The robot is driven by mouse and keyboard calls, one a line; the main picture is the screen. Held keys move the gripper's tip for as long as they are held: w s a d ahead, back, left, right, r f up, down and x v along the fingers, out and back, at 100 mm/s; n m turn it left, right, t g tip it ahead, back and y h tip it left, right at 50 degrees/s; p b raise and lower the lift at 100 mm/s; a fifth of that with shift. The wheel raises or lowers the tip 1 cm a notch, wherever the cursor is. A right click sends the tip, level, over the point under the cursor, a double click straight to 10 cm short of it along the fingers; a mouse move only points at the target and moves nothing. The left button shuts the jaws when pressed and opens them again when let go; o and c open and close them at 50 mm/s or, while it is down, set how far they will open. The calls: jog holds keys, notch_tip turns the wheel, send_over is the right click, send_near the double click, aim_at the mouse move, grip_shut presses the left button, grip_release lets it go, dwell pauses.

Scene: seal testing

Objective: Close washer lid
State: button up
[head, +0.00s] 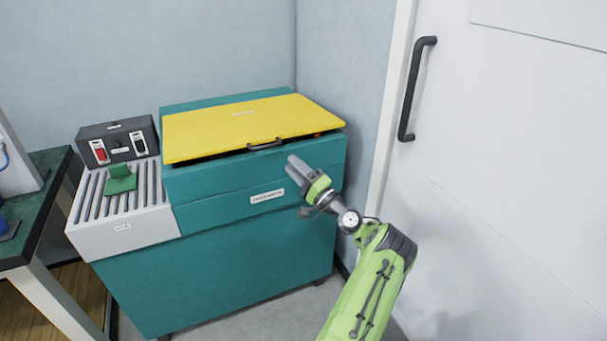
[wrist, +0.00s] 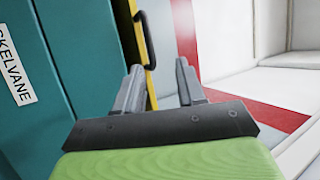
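The washer is a teal cabinet (head: 230,275) with a yellow lid (head: 240,122) on top. The lid lies almost flat, with a narrow dark gap under its front edge. A dark handle (head: 264,144) sits at the middle of that edge. My gripper (head: 292,160) is in front of the washer, just right of and below the handle, and looks apart from it. In the wrist view the two fingers of my gripper (wrist: 160,72) are apart with nothing held. There the lid edge (wrist: 148,62) and handle (wrist: 146,38) show beyond the fingers.
A grey ribbed tray (head: 95,215) with a green piece (head: 120,180) adjoins the washer's left side. A dark switch box (head: 118,142) stands behind it. A table (head: 45,170) is at far left. A white door with a dark handle (head: 415,90) is at right.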

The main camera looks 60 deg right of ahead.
jog(key=v, duration=0.4)
jog(key=shift+a, duration=0.15)
